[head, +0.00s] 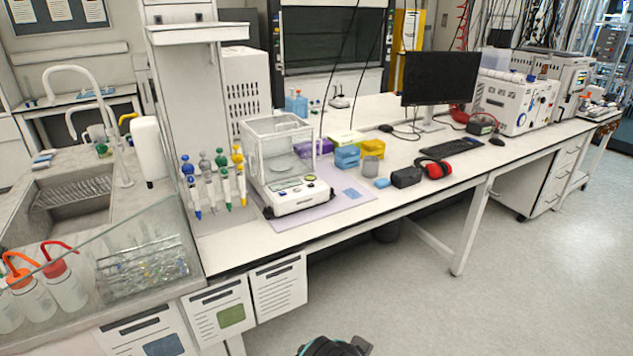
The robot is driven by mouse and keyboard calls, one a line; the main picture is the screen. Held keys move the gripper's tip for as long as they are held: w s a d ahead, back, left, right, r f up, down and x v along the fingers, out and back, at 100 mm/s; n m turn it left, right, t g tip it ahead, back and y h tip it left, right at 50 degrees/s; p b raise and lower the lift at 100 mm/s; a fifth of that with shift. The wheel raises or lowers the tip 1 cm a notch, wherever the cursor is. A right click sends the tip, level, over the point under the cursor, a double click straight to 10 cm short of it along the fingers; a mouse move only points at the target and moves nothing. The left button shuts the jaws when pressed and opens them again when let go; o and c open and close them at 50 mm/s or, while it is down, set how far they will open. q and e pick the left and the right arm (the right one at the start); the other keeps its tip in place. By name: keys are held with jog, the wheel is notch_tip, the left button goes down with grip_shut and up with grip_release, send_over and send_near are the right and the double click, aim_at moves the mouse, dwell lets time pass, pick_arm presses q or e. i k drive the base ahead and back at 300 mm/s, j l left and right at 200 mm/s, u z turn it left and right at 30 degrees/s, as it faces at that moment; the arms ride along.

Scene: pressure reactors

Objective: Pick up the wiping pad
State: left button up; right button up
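A small flat blue pad (352,193) lies on the light purple mat (325,208), right of the white balance (285,165). A second small blue block (382,183) sits on the bench just right of the mat, beside a black box. I cannot tell for sure which of the two is the wiping pad. Neither of my grippers shows in the head view. Only a dark rounded part with teal, probably mine, shows at the bottom edge, well below and in front of the bench.
A grey cup (370,162), a black box (406,177) and red ear muffs (436,168) stand close by. Blue bins (347,157) and a yellow bin (372,149) are behind. A pipette stand (214,185) is left of the balance. The floor before the bench is clear.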

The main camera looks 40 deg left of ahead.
aim_at(382, 183)
jog(key=u, duration=0.9)
jog(key=i+l, duration=0.15)
jog(key=i, duration=0.25)
jog(key=i+l, duration=0.15)
jog(key=i, duration=0.25)
jog(key=u, duration=0.05)
